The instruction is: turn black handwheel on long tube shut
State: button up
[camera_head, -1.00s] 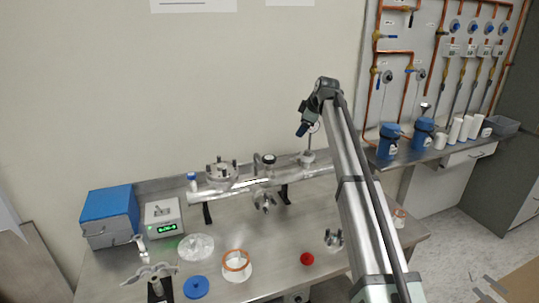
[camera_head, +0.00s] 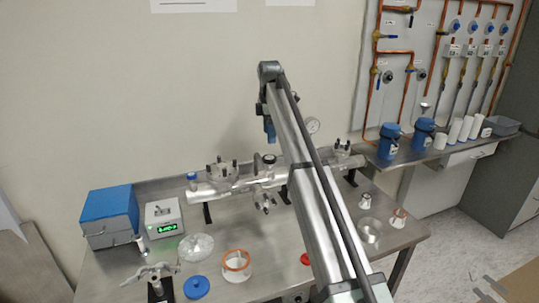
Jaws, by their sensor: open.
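The long metal tube (camera_head: 222,190) lies across the bench on black stands. The black handwheel (camera_head: 269,159) sits on top of a short neck near the tube's middle. My gripper (camera_head: 269,138) is the small dark and blue end hanging from my arm's wrist, just above the handwheel in the picture. It is open, with nothing seen in it. Its fingers are small, and a gap to the handwheel is hard to judge. My forearm hides the part of the tube just right of the handwheel.
A blue box (camera_head: 110,212), a meter with green digits (camera_head: 164,220), a glass dish (camera_head: 196,247), a blue lid (camera_head: 196,287) and an orange-rimmed jar (camera_head: 236,264) stand at the left and front.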

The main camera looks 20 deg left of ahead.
aim_at(269, 157)
notch_tip(269, 157, down, 9)
jog(key=shift+f, duration=0.1)
dwell(0.3)
jog(key=c, duration=1.1)
